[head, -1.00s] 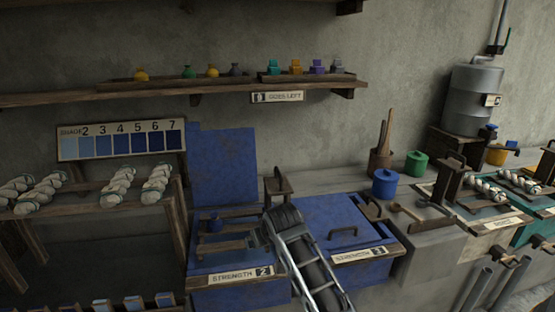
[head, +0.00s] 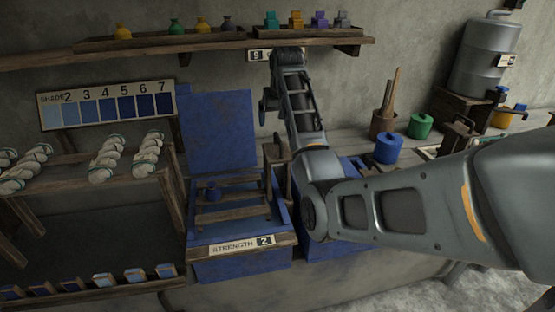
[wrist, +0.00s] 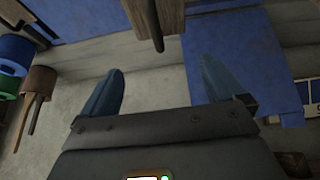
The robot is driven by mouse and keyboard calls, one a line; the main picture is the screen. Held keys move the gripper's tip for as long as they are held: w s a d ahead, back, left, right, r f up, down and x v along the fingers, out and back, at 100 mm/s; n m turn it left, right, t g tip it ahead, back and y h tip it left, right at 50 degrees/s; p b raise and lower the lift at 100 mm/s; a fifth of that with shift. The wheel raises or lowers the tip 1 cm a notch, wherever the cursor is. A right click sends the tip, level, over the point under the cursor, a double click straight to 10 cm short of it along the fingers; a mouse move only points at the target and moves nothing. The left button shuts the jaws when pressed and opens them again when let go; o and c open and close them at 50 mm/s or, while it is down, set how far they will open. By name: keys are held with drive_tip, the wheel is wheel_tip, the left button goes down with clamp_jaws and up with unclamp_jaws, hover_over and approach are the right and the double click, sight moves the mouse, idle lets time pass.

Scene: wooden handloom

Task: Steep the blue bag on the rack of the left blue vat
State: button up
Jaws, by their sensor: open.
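The left blue vat (head: 240,266), labelled strength 2, stands open with its blue lid (head: 218,130) raised against the wall. A small blue bag (head: 213,191) sits on the wooden rack (head: 232,212) across the vat's opening, toward its left side. My gripper (wrist: 157,88) is open in the wrist view, with nothing between its fingers. In the head view my arm reaches up above and right of the vat, with the gripper end well clear of the bag. The bag cannot be made out in the wrist view.
My arm hides most of the right blue vat (head: 345,245). A wooden post with a handle (head: 276,165) stands at the open vat's right rear. A shelf (head: 200,52) with bottles and coloured blocks runs above. Skeins lie on a rack (head: 90,180) at left. Blue (head: 388,148) and green pots stand right.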

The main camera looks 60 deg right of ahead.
sight(278, 138)
wheel_tip(278, 138, down, 7)
drive_tip(key=shift+f, duration=0.2)
drive_tip(key=shift+f, duration=0.25)
idle(0.4)
clamp_jaws()
idle(0.8)
